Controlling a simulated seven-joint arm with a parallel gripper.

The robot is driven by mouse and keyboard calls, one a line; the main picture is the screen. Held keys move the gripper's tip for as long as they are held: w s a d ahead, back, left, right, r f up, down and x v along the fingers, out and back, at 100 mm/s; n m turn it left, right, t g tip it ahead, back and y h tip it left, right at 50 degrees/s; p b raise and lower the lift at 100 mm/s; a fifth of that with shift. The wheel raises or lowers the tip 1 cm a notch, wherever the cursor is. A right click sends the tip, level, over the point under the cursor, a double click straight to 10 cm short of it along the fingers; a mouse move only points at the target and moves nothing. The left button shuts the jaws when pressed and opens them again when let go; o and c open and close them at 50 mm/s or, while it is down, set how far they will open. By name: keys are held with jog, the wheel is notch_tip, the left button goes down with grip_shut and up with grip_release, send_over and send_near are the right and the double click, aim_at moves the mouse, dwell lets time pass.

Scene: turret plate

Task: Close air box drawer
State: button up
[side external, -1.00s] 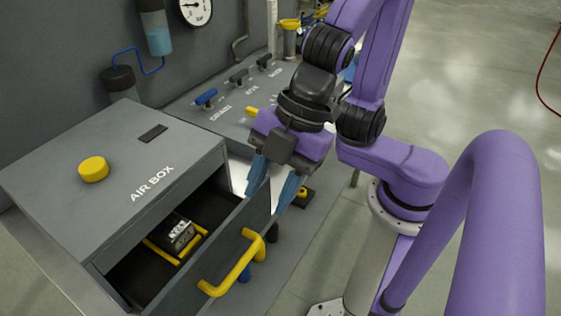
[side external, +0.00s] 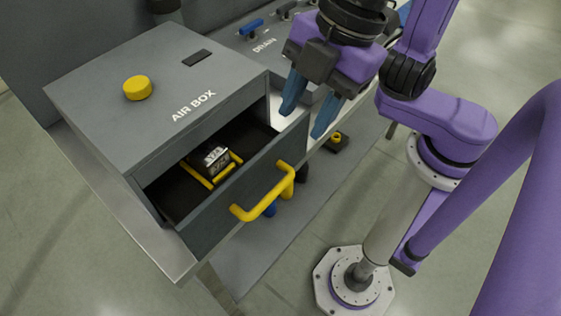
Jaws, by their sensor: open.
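The grey air box (side external: 165,88) stands at the left, with a yellow round knob (side external: 138,88) on top and the words AIR BOX near its front edge. Its drawer (side external: 220,203) is pulled out. A yellow handle (side external: 265,202) is on the drawer's front. Inside the drawer a small silver-and-black block (side external: 211,160) lies between yellow rails. My gripper (side external: 306,122) is open and empty, its two blue fingers pointing down. In the picture it is above and right of the handle, near the drawer's right front corner. I cannot tell whether a finger touches the drawer.
A grey panel with blue and black levers (side external: 251,28) lies behind my gripper. The floor in front of the drawer is clear.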

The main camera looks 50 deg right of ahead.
aim_at(266, 198)
jog(key=a+h, duration=0.3)
jog(key=a, duration=0.3)
jog(key=w+f, duration=0.1)
jog(key=f, duration=1)
jog(key=w+f, duration=0.1)
jog(key=f, duration=0.4)
jog(key=shift+w+d+f, duration=0.2)
jog(key=shift+w+d, duration=0.05)
jog(key=shift+w, duration=0.05)
grip_shut()
